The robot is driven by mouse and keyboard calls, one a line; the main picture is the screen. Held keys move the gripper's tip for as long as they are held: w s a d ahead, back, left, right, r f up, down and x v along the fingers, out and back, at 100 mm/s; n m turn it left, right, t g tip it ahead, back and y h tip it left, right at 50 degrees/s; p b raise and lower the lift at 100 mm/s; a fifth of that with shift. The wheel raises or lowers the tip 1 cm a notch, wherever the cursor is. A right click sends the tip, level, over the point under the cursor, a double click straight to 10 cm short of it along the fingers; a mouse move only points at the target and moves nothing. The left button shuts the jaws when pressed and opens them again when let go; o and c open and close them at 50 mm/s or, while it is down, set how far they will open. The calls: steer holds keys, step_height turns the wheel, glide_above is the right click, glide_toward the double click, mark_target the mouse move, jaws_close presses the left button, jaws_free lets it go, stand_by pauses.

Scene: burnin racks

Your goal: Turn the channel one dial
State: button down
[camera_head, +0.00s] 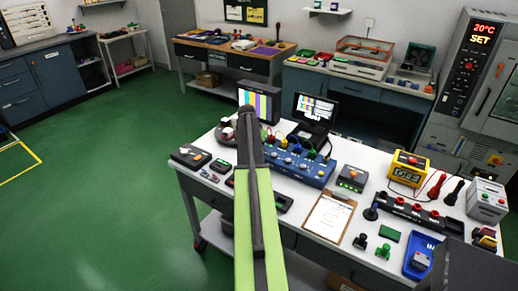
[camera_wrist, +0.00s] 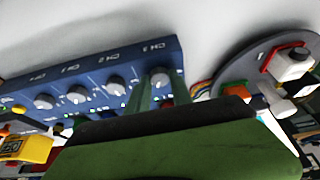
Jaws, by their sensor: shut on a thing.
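The blue channel box (camera_head: 312,180) stands on the white table, with a row of dials and coloured plugs. In the wrist view the box (camera_wrist: 100,72) shows several pale round dials with white labels, which are too tilted to read surely. My gripper (camera_wrist: 160,80) is shut on the end dial (camera_wrist: 160,75), the rightmost in that view; I take it for the channel one dial. The fingers stand on either side of it and partly cover it. In the head view my arm hides the left end of the box, and the fingertips cannot be seen.
A round grey plate (camera_wrist: 233,67) with small parts lies close beside the box. A small monitor (camera_head: 262,103) and an open laptop-like screen (camera_head: 314,112) stand behind. A clipboard (camera_head: 328,217) and a yellow meter (camera_head: 408,168) are to the right. Green floor is free at left.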

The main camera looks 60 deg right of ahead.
steer(key=shift+m, duration=0.6)
steer(key=shift+g, duration=0.3)
steer(key=c, duration=1.2)
jaws_free()
steer(key=shift+d, duration=0.1)
steer(key=shift+o, duration=0.2)
steer(key=s+p+v, duration=0.1)
steer(key=p+v, duration=1.5)
steer(key=v, duration=0.1)
steer(key=shift+w+r, duration=0.25)
steer(key=shift+w, duration=0.25)
